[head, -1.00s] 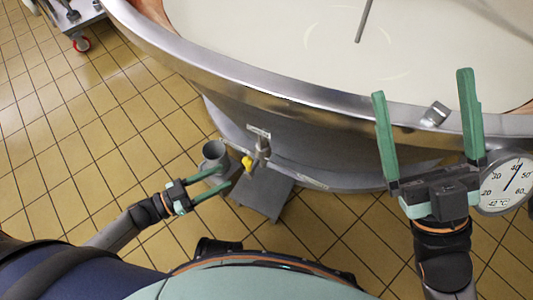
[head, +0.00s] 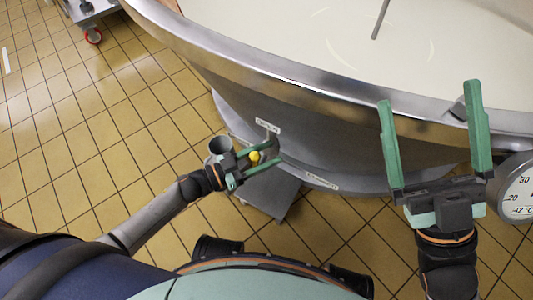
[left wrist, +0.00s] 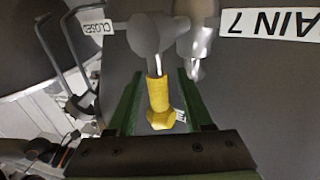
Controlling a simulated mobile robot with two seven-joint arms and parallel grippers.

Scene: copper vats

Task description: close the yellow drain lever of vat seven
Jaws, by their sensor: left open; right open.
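The yellow drain lever (head: 255,156) sits low on the steel vat (head: 330,135). In the left wrist view its yellow grip (left wrist: 158,93) hangs from a grey valve (left wrist: 157,35). My left gripper (head: 275,149) is open, with its green fingers on either side of the lever; it also shows in the left wrist view (left wrist: 160,98). I cannot tell whether a finger touches the grip. An upside-down label ending "AIN 7" (left wrist: 270,22) is right of the valve, and a "CLOSED" label (left wrist: 95,28) is left. My right gripper (head: 430,95) is open and empty in front of the vat rim.
A grey cup-like pipe (head: 219,146) stands beside the lever, above a grey plate (head: 272,195) near the floor. A round dial gauge (head: 518,190) is at the right edge. A wheeled cart (head: 92,15) is at the top left. Tiled floor (head: 100,120) lies open at left.

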